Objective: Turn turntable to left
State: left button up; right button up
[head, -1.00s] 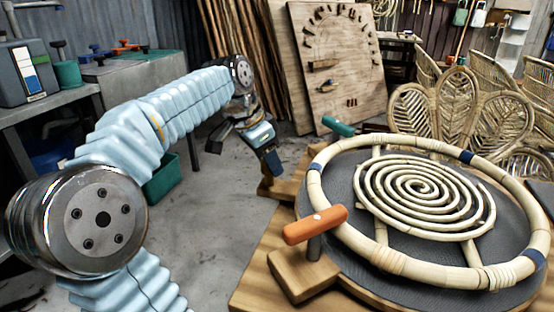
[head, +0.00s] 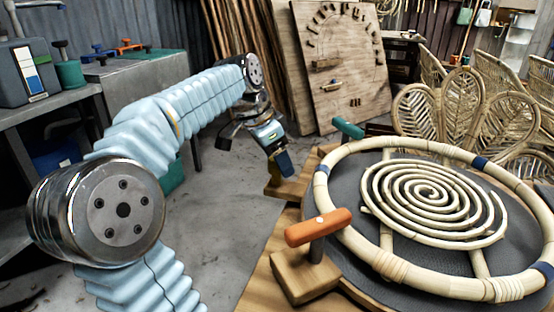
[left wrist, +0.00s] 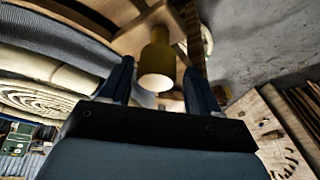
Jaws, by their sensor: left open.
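The turntable (head: 346,190) is a round dark disc at the right of the head view. A pale rattan ring (head: 452,287) with blue bands and a rattan spiral (head: 420,190) lie on it. My left gripper (head: 284,166) is open and points down beside the turntable's far left side, above a small wooden block (head: 287,189). In the left wrist view, a yellow-brown cylinder (left wrist: 157,62) with a pale round end shows between the open fingers of my left gripper (left wrist: 160,78). I cannot tell whether they touch it. My right gripper is out of view.
An orange handle (head: 318,227) on a wooden block stands at the turntable's near left edge, and a teal handle (head: 348,128) at its far edge. A pegged wooden board (head: 340,75) leans behind. Rattan chair backs (head: 440,108) stand back right.

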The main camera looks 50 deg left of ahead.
pick_arm(q)
jog(key=shift+s, duration=0.1)
jog(key=p+v, duration=0.2)
jog(key=v, duration=1.1)
jog(key=shift+r, duration=0.4)
jog(key=shift+s, duration=0.1)
